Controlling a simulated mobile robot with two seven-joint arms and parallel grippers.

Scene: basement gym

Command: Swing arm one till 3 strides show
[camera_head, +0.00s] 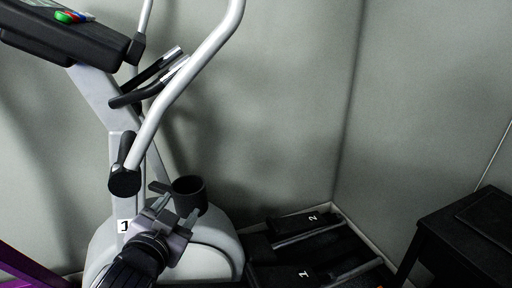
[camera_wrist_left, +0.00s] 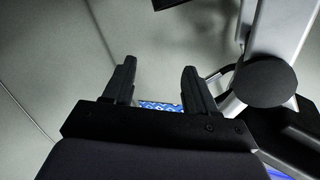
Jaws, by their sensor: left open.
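The exercise machine's silver swing arm (camera_head: 190,75) slants from the top centre down to a black round joint (camera_head: 125,180). A tag reading 1 (camera_head: 123,226) sits on the pale part below that joint. My left gripper (camera_head: 174,202) is open and empty, low in front of the machine, right of the joint and the tag and apart from the arm. In the left wrist view its two fingers (camera_wrist_left: 158,82) are spread, with the silver arm (camera_wrist_left: 285,30) and black joint (camera_wrist_left: 264,82) off to the right. The console (camera_head: 70,38) is edge-on; no stride count is readable. My right gripper is out of view.
A black cup-shaped part (camera_head: 188,192) is behind my left gripper. Dark pedals tagged 1 (camera_head: 305,273) and 2 (camera_head: 314,217) are low at centre right. A black stool or table (camera_head: 470,225) stands at right. Grey walls close off the back.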

